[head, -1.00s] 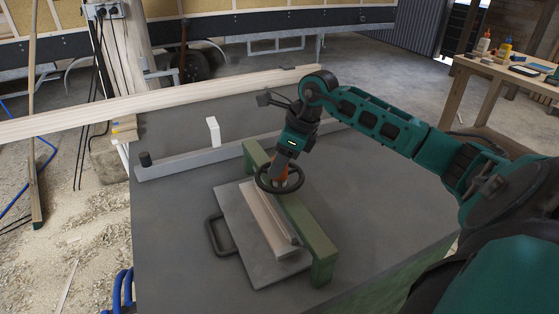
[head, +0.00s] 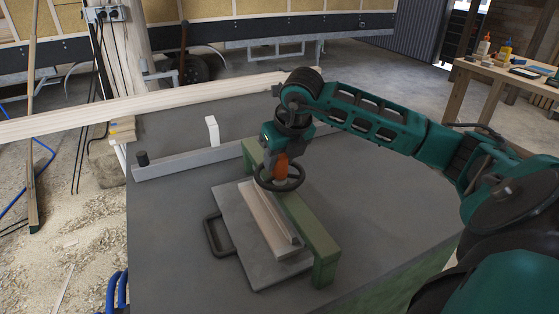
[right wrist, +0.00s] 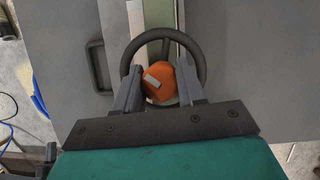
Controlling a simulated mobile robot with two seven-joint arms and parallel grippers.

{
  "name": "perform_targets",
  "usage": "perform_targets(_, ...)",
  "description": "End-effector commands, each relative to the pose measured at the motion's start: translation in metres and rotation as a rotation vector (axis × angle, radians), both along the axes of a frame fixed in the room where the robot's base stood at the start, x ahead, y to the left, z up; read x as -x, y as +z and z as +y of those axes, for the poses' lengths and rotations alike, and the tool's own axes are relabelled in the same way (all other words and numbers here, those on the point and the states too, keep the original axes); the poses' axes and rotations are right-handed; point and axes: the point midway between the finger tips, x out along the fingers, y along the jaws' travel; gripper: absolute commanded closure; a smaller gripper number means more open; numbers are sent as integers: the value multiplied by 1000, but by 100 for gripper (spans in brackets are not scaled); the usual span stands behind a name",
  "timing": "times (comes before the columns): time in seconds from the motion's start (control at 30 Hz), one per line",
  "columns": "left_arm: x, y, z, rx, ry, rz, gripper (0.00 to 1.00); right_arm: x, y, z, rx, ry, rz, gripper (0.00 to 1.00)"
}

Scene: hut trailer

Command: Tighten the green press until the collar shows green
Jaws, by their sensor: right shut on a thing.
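The green press (head: 310,232) stands on the dark grey bench top, its green beam spanning a grey plate (head: 234,227). A pale wooden strip (head: 263,222) lies on the plate beside the beam. A black handwheel (head: 300,180) with an orange hub (right wrist: 161,80) tops the press. My right gripper (head: 281,166) reaches down from above, its two fingers closed on opposite sides of the hub, inside the wheel's rim. A light grey tab shows on the hub in the right wrist view. I cannot make out the collar or its colour. My left gripper is not in view.
A side table (head: 510,73) with bottles stands at the right. The bench's front right is clear.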

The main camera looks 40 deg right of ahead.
Motion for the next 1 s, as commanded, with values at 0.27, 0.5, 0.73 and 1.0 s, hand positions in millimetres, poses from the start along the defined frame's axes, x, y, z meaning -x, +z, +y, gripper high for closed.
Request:
perform_targets(0.27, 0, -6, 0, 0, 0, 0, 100, 0, -1, 0, -1, -168, 1, 91)
perform_targets(0.5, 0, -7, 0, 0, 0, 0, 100, 0, 0, 0, -1, -240, 0, 91)
perform_targets(0.73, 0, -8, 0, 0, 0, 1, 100, 0, 0, 0, -1, -259, 3, 91)
perform_targets(1.0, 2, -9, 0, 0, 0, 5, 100, 0, 0, 0, -2, -258, 2, 91)
